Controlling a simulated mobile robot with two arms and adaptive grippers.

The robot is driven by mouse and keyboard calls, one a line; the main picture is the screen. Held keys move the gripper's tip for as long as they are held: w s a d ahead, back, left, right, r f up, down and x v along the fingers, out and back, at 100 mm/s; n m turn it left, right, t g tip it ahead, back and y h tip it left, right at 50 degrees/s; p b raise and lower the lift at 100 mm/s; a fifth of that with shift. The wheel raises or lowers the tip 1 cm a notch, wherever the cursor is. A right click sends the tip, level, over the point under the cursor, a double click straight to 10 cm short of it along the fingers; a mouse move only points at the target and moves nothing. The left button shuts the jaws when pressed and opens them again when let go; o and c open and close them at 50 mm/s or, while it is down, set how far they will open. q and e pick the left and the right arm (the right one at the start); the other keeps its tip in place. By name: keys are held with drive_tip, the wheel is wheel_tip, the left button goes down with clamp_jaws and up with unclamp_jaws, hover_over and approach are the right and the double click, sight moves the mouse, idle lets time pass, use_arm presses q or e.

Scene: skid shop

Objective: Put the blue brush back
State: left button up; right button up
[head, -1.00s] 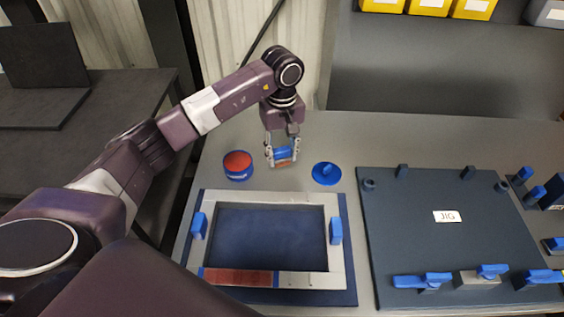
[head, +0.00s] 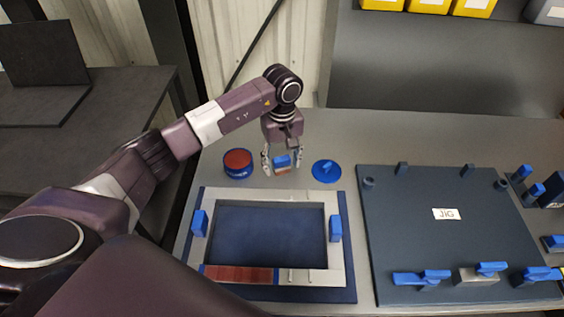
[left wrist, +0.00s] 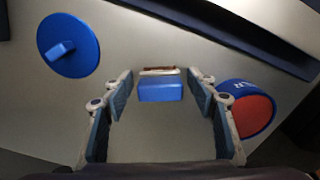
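The blue brush (head: 282,161) is a small blue block with a pale and reddish-brown edge. It is on the grey bench behind the framed tray, between the round tin and the blue disc. My left gripper (head: 282,166) is over it, with a finger on either side. In the left wrist view the brush (left wrist: 160,90) lies between the spread fingers of my left gripper (left wrist: 160,112), with a gap on each side. The gripper is open and does not grip it. My right gripper is not in view.
A blue round tin with a red top (head: 238,164) stands left of the brush. A blue disc with a raised handle (head: 326,172) lies to the right. The pale frame (head: 338,200) is in front. A dark JIG board (head: 400,235) with blue clamps fills the right.

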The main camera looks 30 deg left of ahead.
sight(282, 159)
use_arm(q)
drive_tip(key=shift+r, duration=0.55)
wheel_tip(282, 159, up, 11)
drive_tip(key=b, duration=0.2)
drive_tip(key=shift+r, duration=0.15)
